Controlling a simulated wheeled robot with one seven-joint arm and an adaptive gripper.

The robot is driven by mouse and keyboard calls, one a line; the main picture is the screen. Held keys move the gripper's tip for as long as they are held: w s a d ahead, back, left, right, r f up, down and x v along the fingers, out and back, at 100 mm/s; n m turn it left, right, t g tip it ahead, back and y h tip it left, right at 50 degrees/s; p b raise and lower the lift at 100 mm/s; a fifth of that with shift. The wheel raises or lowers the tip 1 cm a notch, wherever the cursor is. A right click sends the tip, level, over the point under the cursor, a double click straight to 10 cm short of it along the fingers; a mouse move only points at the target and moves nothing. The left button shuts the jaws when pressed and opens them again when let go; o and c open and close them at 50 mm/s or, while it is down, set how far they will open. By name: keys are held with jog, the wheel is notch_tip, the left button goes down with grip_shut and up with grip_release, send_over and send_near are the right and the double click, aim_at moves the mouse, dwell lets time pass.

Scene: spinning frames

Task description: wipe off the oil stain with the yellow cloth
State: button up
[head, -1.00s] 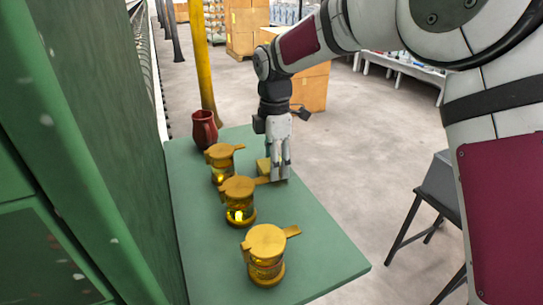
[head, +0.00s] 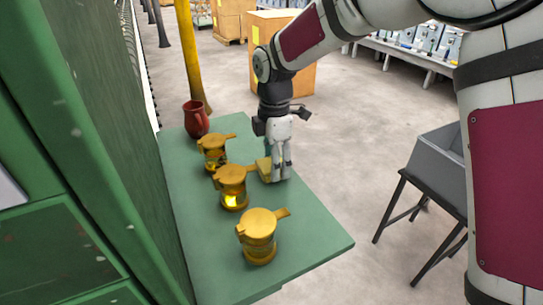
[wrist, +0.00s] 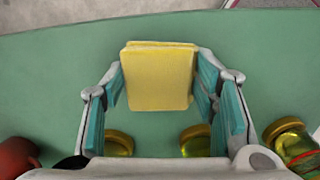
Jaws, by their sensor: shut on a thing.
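The yellow cloth (head: 264,169) is a thick folded square. My gripper (head: 281,175) is shut on it, low over the green table (head: 300,235) near its right edge. In the wrist view the cloth (wrist: 158,78) sits between the two teal-padded fingers of my gripper (wrist: 160,90). I cannot tell whether the cloth touches the table. No oil stain shows in either view; the cloth and gripper hide part of the tabletop.
Three brass lidded jars, near (head: 259,235), middle (head: 232,187) and far (head: 214,153), stand in a row left of my gripper. A red jug (head: 195,119) stands at the far end. A green cabinet wall (head: 90,130) borders the table's left. The near right tabletop is clear.

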jog(key=shift+r+p, duration=1.1)
jog(key=shift+r, duration=1.95)
jog(key=shift+r, duration=0.1)
jog(key=shift+r+p, duration=0.4)
jog(key=shift+r, duration=1)
